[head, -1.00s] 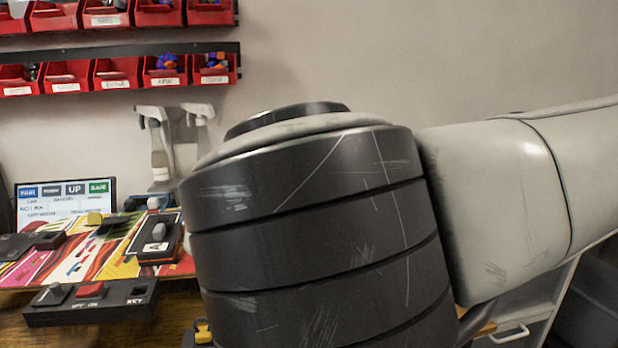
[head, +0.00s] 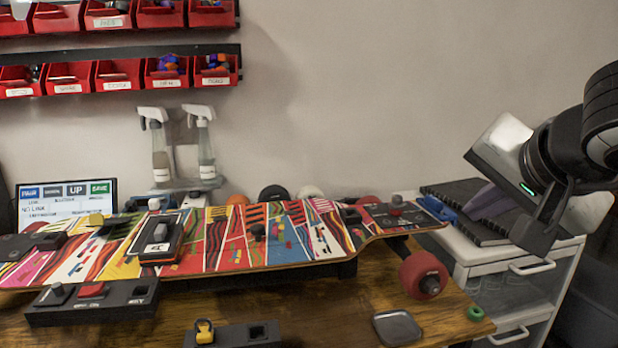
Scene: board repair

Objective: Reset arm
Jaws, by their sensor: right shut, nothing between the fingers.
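My right arm reaches in at the right edge of the head view, with its pale wrist housing and small green light. My right gripper (head: 537,232) points down over the white drawer cabinet (head: 462,254), near its front right. Its dark fingers are shut, with nothing seen between them. My left gripper is out of view. The patterned longboard (head: 282,236) lies across the wooden bench (head: 330,312), well to the left of my right gripper.
A red wheel (head: 424,274) sticks out below the board. Spray bottles (head: 160,160), a screen (head: 66,204) and red bins (head: 120,75) are behind.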

